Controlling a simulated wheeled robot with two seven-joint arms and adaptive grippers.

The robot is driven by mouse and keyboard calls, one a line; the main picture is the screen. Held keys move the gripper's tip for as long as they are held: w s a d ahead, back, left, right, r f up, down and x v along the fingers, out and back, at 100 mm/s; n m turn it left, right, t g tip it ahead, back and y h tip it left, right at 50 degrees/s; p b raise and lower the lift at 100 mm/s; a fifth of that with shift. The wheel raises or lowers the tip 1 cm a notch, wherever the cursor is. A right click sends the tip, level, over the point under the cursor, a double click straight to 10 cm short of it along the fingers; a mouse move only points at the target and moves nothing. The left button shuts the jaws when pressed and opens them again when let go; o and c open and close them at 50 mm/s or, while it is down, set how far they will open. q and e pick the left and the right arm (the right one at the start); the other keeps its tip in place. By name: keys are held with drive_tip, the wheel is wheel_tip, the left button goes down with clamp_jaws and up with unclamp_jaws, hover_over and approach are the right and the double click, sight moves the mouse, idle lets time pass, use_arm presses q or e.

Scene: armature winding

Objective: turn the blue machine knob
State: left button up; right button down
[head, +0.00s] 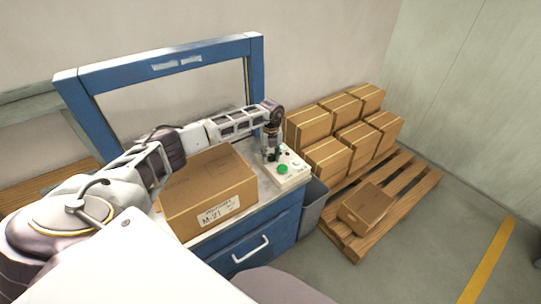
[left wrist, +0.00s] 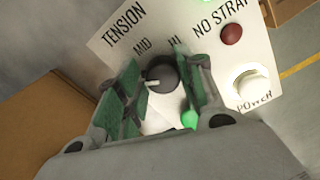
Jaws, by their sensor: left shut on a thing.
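The blue machine (head: 283,233) stands at the centre, with a white control panel (head: 296,180) on its right end. The dark tension knob (left wrist: 161,74) shows in the left wrist view, with a white pointer mark and the words TENSION, MID and HI around it. My left gripper (head: 270,153) points down at the panel, and its green-padded fingers sit on either side of the knob, shut on it. The gripper hides the knob in the head view. My right gripper is not in view.
A green button (head: 282,169) is beside the gripper on the panel. The left wrist view shows a red light (left wrist: 231,34) and a white power button (left wrist: 249,84). A labelled carton (head: 208,190) sits left of the panel. Several cartons are on a pallet (head: 408,205) at right.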

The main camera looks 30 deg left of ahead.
sight(273, 156)
use_arm(q)
drive_tip(key=shift+d+f, duration=0.1)
drive_tip(key=shift+d, duration=0.3)
drive_tip(key=o, duration=0.9)
drive_tip(key=shift+w, duration=0.25)
drive_tip(key=shift+a, duration=0.1)
drive_tip(key=shift+s+a, duration=0.1)
drive_tip(key=shift+r, duration=0.4)
wheel_tip(273, 156, up, 11)
drive_tip(key=shift+r, duration=0.2)
